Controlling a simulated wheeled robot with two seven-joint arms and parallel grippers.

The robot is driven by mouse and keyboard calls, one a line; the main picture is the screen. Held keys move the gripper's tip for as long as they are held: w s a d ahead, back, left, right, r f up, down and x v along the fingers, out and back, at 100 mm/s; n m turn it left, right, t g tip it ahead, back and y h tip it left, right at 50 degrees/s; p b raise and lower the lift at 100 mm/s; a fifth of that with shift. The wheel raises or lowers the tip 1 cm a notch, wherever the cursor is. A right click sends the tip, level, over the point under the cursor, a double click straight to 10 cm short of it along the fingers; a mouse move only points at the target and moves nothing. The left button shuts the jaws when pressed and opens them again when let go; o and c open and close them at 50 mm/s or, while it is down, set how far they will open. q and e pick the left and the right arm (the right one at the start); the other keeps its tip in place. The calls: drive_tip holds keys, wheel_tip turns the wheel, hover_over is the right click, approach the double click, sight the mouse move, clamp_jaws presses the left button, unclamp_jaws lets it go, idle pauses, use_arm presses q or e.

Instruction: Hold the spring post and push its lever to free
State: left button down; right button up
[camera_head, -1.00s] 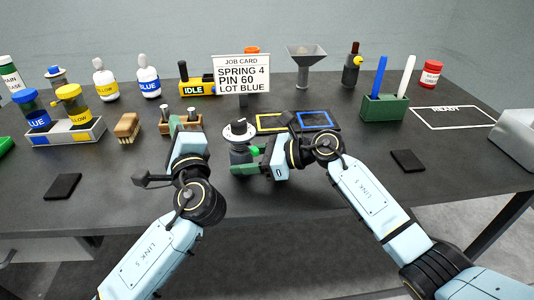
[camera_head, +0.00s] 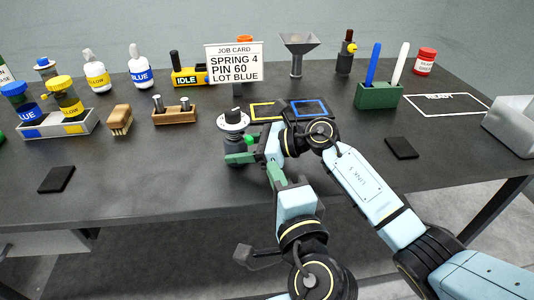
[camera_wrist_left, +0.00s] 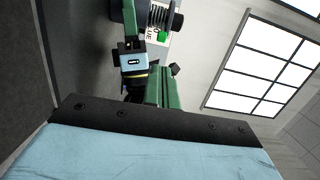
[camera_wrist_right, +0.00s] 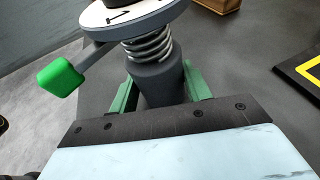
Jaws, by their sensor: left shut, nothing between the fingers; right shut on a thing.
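The spring post (camera_head: 233,120) stands upright mid-table, with a pale numbered dial on top, a coil spring and a dark body. My right gripper (camera_head: 241,158) is shut around its body; the right wrist view shows the post (camera_wrist_right: 160,75) between the green fingers. The post's lever has a bright green tip (camera_wrist_right: 60,76), sticking out left in that view; the tip (camera_head: 250,141) is small in the head view. My left gripper (camera_head: 275,174) is shut and empty, just right of and nearer than the post. In the left wrist view, the lever tip (camera_wrist_left: 162,37) shows beyond the left fingers, apart from them.
A job card (camera_head: 236,64) reads SPRING 4, PIN 60, LOT BLUE. Behind the post lie yellow and blue framed pads (camera_head: 290,108). A pin block (camera_head: 175,115) and brush (camera_head: 120,119) stand left. The front left table is mostly clear, with a black pad (camera_head: 56,180).

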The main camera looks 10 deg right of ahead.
sight(245, 137)
use_arm(q)
drive_tip(key=w+a, duration=0.1)
drive_tip(key=w, duration=0.8)
drive_tip(key=shift+w+a, duration=0.2)
drive_tip(key=shift+a, duration=0.05)
drive_tip(key=shift+a+f, duration=0.1)
